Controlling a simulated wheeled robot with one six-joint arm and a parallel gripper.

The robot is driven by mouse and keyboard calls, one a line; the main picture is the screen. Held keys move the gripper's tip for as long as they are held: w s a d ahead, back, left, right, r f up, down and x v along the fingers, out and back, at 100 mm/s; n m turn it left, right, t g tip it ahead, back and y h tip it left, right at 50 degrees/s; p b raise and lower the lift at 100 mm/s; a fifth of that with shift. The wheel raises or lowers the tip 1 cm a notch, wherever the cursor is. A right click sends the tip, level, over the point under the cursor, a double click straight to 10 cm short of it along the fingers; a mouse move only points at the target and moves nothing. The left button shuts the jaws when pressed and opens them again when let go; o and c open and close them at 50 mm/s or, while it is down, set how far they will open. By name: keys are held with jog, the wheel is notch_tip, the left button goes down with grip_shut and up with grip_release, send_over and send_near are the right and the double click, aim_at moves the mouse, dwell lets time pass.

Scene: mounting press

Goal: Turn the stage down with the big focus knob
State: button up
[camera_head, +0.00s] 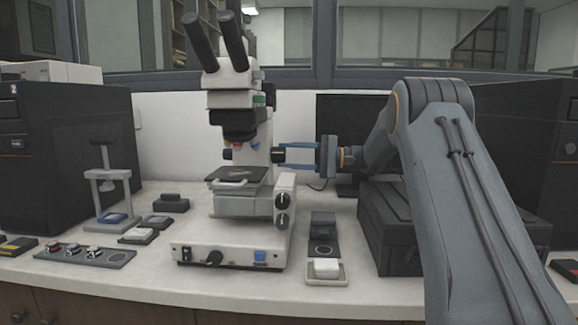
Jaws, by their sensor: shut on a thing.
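The white microscope (230,205) stands on the bench left of centre. Its dark stage (222,174) sits below the objectives and carries a small light-coloured piece. The big focus knob (278,156) is a black cylinder on the right side of the column. My gripper (285,154) reaches in level from the right. Its two blue fingers are shut on the focus knob, one above and one below it. The fingertips partly cover the knob.
Two dark knobs (282,210) are on the microscope's lower right side. A dark pad with a white dish (325,269) lies to the right. A small press stand (108,200) and a control strip (85,254) are on the left. A dark case (385,225) stands near my arm.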

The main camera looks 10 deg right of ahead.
jog(key=n+b, duration=0.8)
jog(key=b, duration=0.1)
jog(key=shift+f+n+g, duration=0.2)
jog(key=shift+n+g, duration=0.1)
dwell(0.4)
jog(key=o, duration=1)
jog(key=shift+r, duration=0.1)
jog(key=shift+o, duration=0.2)
jog(key=shift+r, duration=0.1)
